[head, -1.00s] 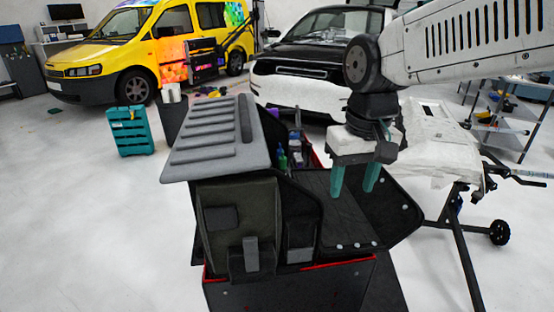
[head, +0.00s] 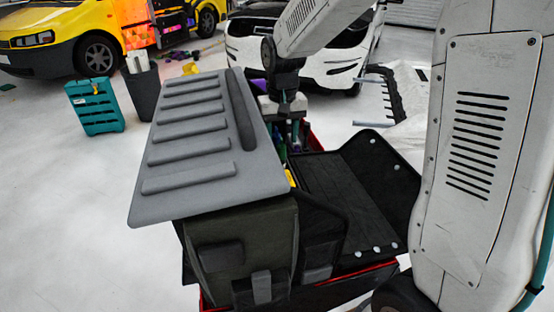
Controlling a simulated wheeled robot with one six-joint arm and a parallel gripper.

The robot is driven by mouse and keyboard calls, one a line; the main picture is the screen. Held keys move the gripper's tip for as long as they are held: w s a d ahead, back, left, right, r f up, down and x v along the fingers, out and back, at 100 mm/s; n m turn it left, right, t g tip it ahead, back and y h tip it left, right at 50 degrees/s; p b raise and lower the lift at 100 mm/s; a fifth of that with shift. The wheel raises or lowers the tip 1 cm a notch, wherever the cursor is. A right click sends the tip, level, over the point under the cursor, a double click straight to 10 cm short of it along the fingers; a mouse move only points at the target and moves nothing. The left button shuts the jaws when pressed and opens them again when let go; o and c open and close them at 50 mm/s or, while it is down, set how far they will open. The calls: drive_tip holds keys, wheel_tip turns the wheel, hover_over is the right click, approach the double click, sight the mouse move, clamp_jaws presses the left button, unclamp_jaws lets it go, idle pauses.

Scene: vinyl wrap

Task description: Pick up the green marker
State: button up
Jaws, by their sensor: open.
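A slim green item (head: 282,152), which looks like the green marker, stands in the tool bag (head: 245,235) just right of the grey ribbed lid. Only a small part of it shows, and the lid edge hides the rest. My gripper (head: 293,134) is open and points down over the far part of the bag, among the items there. Its fingers are close to the green item and slightly right of and behind it. I cannot tell whether they touch or surround anything.
The grey ribbed lid (head: 200,140) covers the bag's left side. A black flap (head: 372,190) lies open at right. A purple item (head: 259,87) and a yellow item (head: 290,178) show nearby. A teal crate (head: 95,106) and dark bin (head: 143,92) stand on the floor.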

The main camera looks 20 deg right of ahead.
wheel_tip(320, 180, down, 4)
drive_tip(key=shift+s+r, duration=0.1)
clamp_jaws()
idle(0.4)
wheel_tip(320, 180, up, 10)
drive_tip(key=shift+r, duration=0.1)
